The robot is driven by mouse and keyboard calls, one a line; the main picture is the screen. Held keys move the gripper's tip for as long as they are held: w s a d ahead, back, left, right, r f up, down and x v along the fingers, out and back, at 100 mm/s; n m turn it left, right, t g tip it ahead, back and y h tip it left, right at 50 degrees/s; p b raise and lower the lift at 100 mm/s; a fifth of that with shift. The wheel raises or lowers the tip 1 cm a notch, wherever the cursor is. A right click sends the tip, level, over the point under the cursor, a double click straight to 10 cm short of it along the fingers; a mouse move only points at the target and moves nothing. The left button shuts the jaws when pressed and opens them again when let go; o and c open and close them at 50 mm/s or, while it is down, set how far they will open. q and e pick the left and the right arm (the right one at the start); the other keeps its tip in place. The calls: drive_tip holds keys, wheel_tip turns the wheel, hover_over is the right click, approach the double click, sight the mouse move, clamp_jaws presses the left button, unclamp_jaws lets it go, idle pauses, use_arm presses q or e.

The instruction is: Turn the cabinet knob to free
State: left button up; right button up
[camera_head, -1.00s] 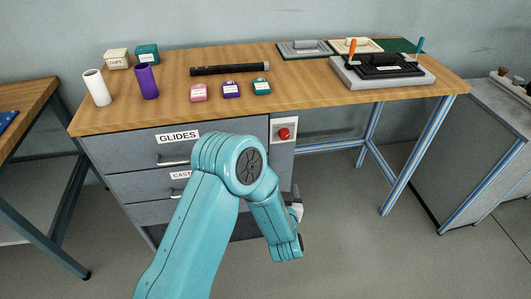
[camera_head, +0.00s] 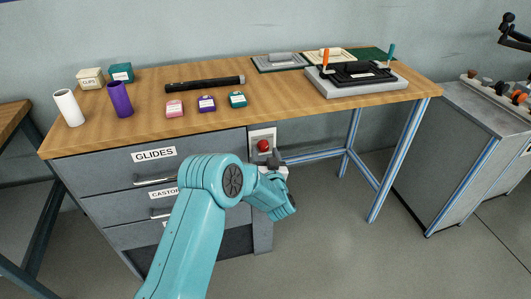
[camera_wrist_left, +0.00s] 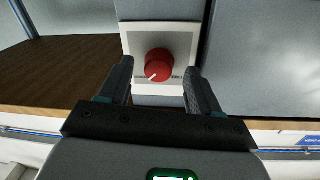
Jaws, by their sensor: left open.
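The red cabinet knob (camera_head: 263,146) sits on a white plate (camera_head: 271,134) on the front of the grey cabinet, right of the drawers. In the left wrist view the knob (camera_wrist_left: 158,64) is centred ahead, with a white pointer mark toward its lower left. Small print shows on both sides of the plate, too small to read surely. My left gripper (camera_head: 276,160) is just below and right of the knob in the head view. In the wrist view its two fingers (camera_wrist_left: 158,88) are open on either side, with the knob beyond the tips. No contact shows. My right gripper is out of view.
The wooden benchtop (camera_head: 150,130) above holds boxes, two cylinders, a black tube (camera_head: 205,82) and a fixture (camera_head: 355,78). Blue-edged table legs (camera_head: 395,165) stand to the right, with open floor between.

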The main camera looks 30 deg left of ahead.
use_arm(q)
drive_tip(key=shift+w+a, duration=0.35)
drive_tip(key=shift+w, duration=0.1)
drive_tip(key=c, duration=1)
drive_tip(key=shift+c, duration=0.2)
